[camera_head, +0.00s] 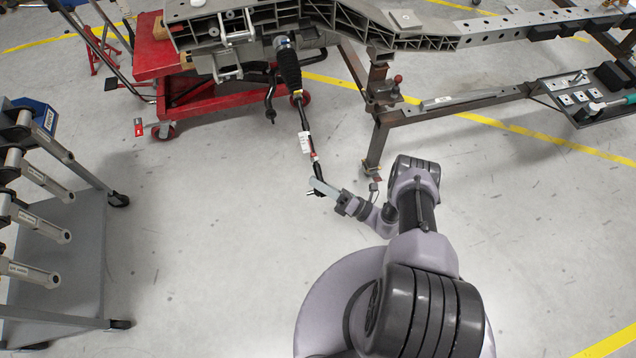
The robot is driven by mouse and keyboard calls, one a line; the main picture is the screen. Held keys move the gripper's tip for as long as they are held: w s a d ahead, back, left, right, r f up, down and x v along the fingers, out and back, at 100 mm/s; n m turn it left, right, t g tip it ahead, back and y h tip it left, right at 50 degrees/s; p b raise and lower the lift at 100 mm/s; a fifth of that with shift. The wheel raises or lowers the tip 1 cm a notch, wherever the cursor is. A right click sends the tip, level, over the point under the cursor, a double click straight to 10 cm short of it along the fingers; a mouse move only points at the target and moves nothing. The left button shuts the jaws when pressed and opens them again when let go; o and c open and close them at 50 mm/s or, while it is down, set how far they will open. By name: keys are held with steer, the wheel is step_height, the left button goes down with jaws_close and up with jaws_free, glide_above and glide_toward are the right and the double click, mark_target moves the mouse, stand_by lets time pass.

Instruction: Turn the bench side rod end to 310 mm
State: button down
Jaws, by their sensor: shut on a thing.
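A thin side rod (303,121) runs down from a ribbed black boot (288,70) under the frame. It carries a white tag (305,143) and a red mark below that. Its dark rod end (318,171) is at the lower tip, out over the floor. My gripper (319,188) reaches in from the right and is shut on the rod end. The jaws partly hide the tip, so the exact grip is too small to make out. I cannot read any length or the tag's text.
A red lift cart (190,98) stands under the chassis frame (345,22). A brown steel stand leg (376,150) is close to the right of the rod. A grey trolley (75,262) with hanging metal arms is at left. The floor between is clear.

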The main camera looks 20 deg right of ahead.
stand_by(0.4)
steer(key=c, duration=0.9)
jaws_free()
steer(key=shift+o, duration=0.2)
steer(key=shift+s, duration=0.1)
steer(key=shift+s+d+m, duration=0.2)
steer(key=shift+d+m, duration=0.1)
steer(key=s+d, duration=0.8)
steer(key=d, duration=0.1)
steer(key=shift+d+f, duration=0.15)
